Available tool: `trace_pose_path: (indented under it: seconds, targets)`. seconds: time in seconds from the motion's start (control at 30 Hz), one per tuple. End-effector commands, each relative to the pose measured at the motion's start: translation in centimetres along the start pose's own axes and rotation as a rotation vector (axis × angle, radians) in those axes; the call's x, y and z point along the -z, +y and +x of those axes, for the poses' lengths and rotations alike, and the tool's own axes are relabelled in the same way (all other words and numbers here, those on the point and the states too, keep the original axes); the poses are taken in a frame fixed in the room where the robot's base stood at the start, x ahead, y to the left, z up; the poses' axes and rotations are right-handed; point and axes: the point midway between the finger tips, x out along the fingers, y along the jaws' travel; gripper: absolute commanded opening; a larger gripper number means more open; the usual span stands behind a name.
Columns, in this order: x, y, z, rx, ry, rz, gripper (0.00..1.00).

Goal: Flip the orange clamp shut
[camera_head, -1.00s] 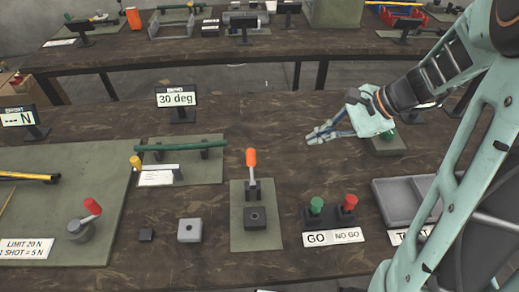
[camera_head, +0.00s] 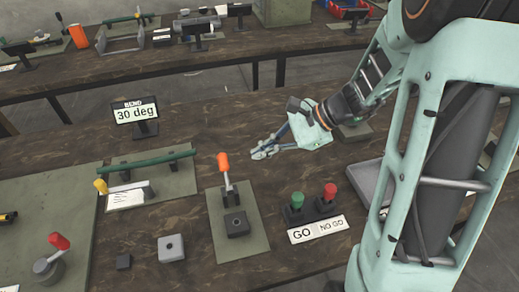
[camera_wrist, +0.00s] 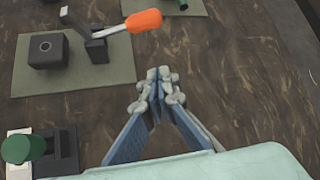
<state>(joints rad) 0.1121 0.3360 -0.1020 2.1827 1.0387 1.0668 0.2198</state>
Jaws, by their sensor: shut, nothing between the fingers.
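The orange clamp (camera_head: 223,163) has an orange grip on a grey lever that stands up from a dark base, on a green mat with a dark block in front of it. In the wrist view the orange grip (camera_wrist: 143,20) shows at the top, ahead of my fingertips. My gripper (camera_head: 260,154) is shut and empty, above the table to the right of the clamp lever. It also shows in the wrist view (camera_wrist: 158,76), fingertips together. It does not touch the grip.
The GO and NO GO gauges, a green knob (camera_head: 297,200) and a red knob (camera_head: 330,191), stand right of the clamp mat. A bend fixture with a green bar (camera_head: 150,164) stands to the left. A grey tray (camera_head: 364,186) is partly hidden by my arm.

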Motion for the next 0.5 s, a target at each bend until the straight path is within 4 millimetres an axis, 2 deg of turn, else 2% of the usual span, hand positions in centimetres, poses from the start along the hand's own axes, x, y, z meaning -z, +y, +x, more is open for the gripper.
trace_pose_path:
  seconds: [0.1, 0.33, 0.4, 0.5]
  targets:
    - [0.0, 0.2, 2.9, -0.005, -0.003, 0.001, 0.00]
    - [0.0, 0.2, 7.7, -0.005, -0.001, -0.001, 0.00]
    - [-1.5, -0.1, 6.5, 0.001, 0.001, -0.003, 0.00]
    - [-2.6, -0.1, 6.1, 0.000, 0.001, -0.004, 0.00]
